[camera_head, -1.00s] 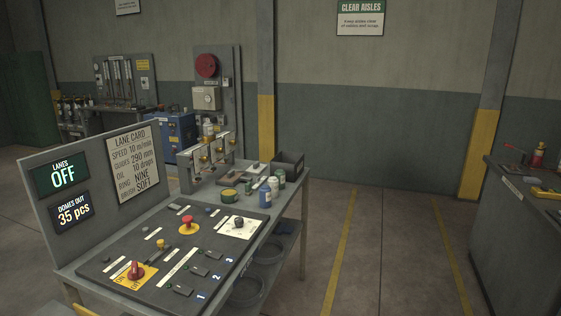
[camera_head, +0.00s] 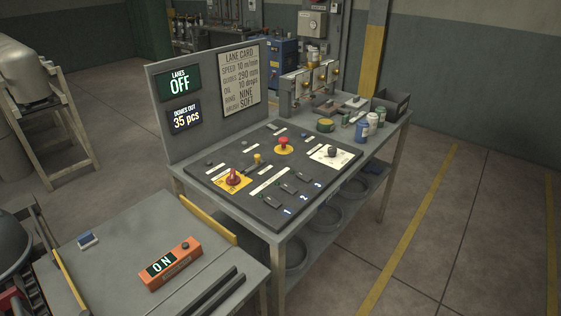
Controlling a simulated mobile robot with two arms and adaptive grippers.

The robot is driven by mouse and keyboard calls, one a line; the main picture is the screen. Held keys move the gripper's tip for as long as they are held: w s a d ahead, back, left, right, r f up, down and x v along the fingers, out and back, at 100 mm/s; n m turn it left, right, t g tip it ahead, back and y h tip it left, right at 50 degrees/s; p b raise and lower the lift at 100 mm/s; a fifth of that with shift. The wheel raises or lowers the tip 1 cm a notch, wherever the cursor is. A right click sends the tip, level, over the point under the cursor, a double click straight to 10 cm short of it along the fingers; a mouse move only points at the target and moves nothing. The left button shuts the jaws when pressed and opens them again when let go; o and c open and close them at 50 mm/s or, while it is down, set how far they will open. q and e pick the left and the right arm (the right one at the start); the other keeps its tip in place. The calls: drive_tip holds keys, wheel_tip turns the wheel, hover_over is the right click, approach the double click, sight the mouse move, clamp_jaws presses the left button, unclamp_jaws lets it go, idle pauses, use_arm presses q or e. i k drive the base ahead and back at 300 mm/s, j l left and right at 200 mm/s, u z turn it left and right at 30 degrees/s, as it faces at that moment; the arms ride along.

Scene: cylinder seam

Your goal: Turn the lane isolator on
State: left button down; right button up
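The lane isolator appears to be the red rotary handle (camera_head: 233,176) on a yellow plate, at the near left corner of the dark control panel (camera_head: 212,172). Its exact pointing direction is too small to tell. The green display (camera_head: 179,83) on the upright board above the panel reads "LANES OFF". The display below it (camera_head: 184,117) reads "DOMES OUT 35 pcs". Neither of my grippers shows in the head view.
The panel also carries a red mushroom button (camera_head: 283,144), a yellow knob (camera_head: 257,158) and a black knob (camera_head: 332,152). Floor to the right is clear.

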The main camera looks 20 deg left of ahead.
sight(233, 180)
drive_tip(key=i+l, duration=0.65)
drive_tip(key=l, duration=0.2)
drive_tip(key=l+u, duration=0.1)
drive_tip(key=u, duration=0.35)
drive_tip(key=i+l+u, duration=0.1)
drive_tip(key=u, duration=0.35)
drive_tip(key=l+u, duration=0.1)
drive_tip(key=u, duration=0.35)
drive_tip(key=l+u, duration=0.15)
drive_tip(key=u, duration=0.3)
